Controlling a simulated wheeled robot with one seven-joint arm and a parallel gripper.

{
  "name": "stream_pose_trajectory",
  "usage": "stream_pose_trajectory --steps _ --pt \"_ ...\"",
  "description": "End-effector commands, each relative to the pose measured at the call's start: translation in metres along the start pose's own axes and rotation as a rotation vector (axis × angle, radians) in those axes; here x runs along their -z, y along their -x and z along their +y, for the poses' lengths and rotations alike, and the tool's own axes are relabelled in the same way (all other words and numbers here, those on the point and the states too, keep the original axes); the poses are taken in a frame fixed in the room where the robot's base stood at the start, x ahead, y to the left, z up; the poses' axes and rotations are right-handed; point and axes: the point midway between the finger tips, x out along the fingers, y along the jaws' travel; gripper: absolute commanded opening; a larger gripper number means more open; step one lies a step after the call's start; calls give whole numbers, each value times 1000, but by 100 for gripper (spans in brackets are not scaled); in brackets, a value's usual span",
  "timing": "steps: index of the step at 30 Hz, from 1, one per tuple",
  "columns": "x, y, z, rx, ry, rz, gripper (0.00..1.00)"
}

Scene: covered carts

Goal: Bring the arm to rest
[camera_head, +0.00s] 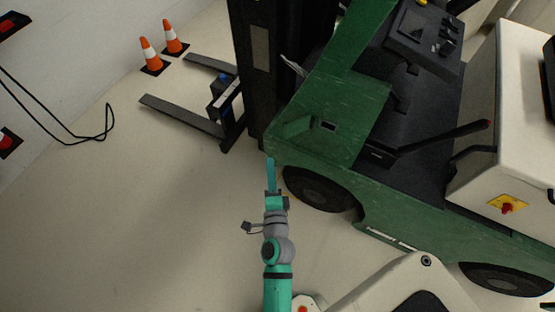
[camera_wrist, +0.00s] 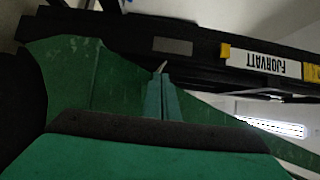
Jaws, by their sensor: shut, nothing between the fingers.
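My arm reaches up from the bottom middle of the head view, teal and grey. My gripper (camera_head: 270,163) is at its far end, with its teal fingers together and nothing between them. It points toward the front of a green forklift (camera_head: 320,130). The shut fingers also show in the wrist view (camera_wrist: 161,78), in front of the forklift's green bodywork (camera_wrist: 85,75). I cannot tell whether the fingertips touch the forklift.
The forklift's dark mast (camera_head: 260,100) and forks (camera_head: 180,117) stand ahead. Two orange cones (camera_head: 150,55) (camera_head: 173,37) stand by the left wall. A black cable (camera_head: 85,138) hangs at the left. The floor (camera_head: 130,220) left of my arm is clear.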

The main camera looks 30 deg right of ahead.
Motion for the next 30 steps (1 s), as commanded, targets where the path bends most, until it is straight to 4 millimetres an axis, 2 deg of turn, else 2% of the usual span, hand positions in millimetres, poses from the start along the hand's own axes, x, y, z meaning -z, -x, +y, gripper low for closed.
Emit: stream_pose_trajectory --steps 11,14,17,22,30 --pt "-9 5 0 -2 6 -10 0" --pt "-18 18 6 -16 51 -22 0" --pt "-32 46 13 -40 157 -44 0" --pt "-55 112 23 -76 434 -113 0" --pt "-74 212 14 -59 913 -271 0"
